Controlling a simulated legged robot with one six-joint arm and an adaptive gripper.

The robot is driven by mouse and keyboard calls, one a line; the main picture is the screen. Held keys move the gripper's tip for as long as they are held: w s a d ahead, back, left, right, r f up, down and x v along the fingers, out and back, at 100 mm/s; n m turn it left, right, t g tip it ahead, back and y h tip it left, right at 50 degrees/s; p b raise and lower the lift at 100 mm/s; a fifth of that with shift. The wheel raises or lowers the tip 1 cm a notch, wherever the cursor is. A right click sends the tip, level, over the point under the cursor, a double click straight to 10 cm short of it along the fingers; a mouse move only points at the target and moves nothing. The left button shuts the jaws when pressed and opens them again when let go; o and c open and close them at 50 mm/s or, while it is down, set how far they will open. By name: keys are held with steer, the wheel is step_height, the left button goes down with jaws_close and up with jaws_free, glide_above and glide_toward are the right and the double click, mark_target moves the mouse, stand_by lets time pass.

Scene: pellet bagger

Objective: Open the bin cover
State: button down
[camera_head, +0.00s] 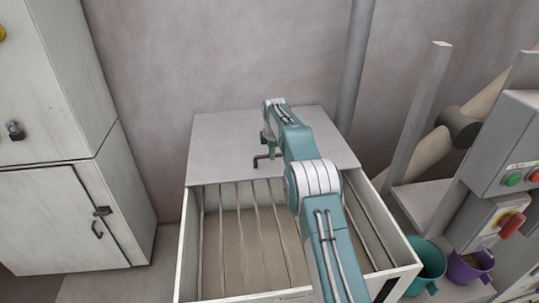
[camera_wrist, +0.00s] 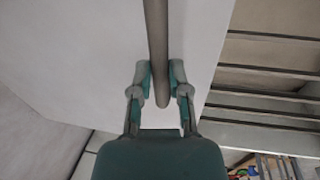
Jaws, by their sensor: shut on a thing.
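The bin cover (camera_head: 225,135) is a flat light grey panel lying over the back part of the bin (camera_head: 188,250). The front part of the bin is uncovered and shows slats over tan contents. A dark bar handle (camera_head: 262,160) stands at the cover's front edge. In the wrist view the handle (camera_wrist: 157,30) runs down between the two fingers of my gripper (camera_wrist: 161,78), which is shut on it near its end. The cover (camera_wrist: 90,40) fills the left and middle of that view. In the head view my arm hides most of the gripper and part of the cover.
A white cabinet (camera_head: 60,215) stands to the left. A vertical pipe (camera_head: 355,65) rises behind the bin. To the right are a machine with buttons (camera_head: 515,140), a teal bucket (camera_head: 428,265) and a purple bucket (camera_head: 468,272).

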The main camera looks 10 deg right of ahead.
steer(key=shift+d+r, duration=0.15)
steer(key=shift+d, duration=0.2)
steer(key=c, duration=0.6)
jaws_free()
steer(key=shift+d, duration=0.2)
steer(key=shift+a, duration=0.2)
steer(key=shift+a, duration=0.1)
step_height(320, 180, up, 12)
steer(key=s, duration=0.2)
steer(key=shift+f, duration=0.25)
steer(key=shift+s, duration=0.15)
